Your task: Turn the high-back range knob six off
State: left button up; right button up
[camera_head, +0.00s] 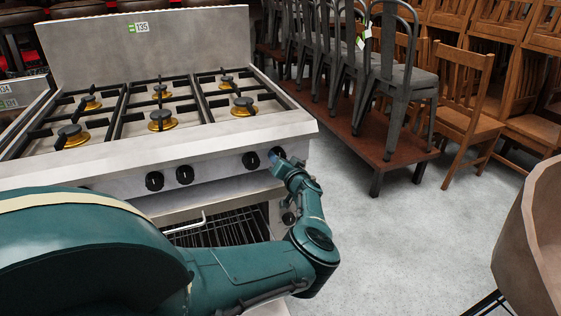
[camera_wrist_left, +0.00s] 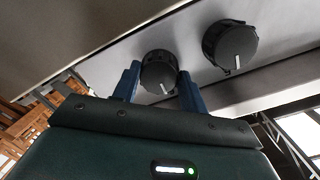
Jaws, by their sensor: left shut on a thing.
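The high-back range (camera_head: 178,168) has a row of black knobs along its front panel. My left gripper (camera_head: 281,158) is at the right end of that row. In the left wrist view, the blue fingers of my left gripper (camera_wrist_left: 158,88) are on either side of the end knob (camera_wrist_left: 158,74), shut on it. Its white mark points down and slightly right. The neighbouring knob (camera_wrist_left: 230,45) stands free, its white mark pointing nearly straight down; it also shows in the head view (camera_head: 250,160). The end knob is mostly hidden by my gripper there. My right gripper is not in view.
Burners (camera_head: 162,119) with brass rings sit on top of the range. An oven opening with a wire rack (camera_head: 225,229) lies below the panel. Grey metal chairs (camera_head: 402,80) stand on a low brown table (camera_head: 375,140). A brown chair (camera_head: 540,230) is at right. The floor between is clear.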

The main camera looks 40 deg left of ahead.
pick_arm(q)
jog(key=o, duration=1)
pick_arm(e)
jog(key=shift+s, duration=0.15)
pick_arm(q)
jog(key=shift+d, duration=0.1)
jog(key=shift+s+d+r+p, duration=0.1)
jog(key=shift+d+r+p, duration=0.1)
jog(key=shift+p, duration=0.2)
jog(key=f+p+v, duration=0.1)
jog(key=p+v, duration=0.7)
jog(key=v, duration=0.3)
jog(key=shift+d+r+p, duration=0.2)
jog(key=shift+r+p, duration=0.15)
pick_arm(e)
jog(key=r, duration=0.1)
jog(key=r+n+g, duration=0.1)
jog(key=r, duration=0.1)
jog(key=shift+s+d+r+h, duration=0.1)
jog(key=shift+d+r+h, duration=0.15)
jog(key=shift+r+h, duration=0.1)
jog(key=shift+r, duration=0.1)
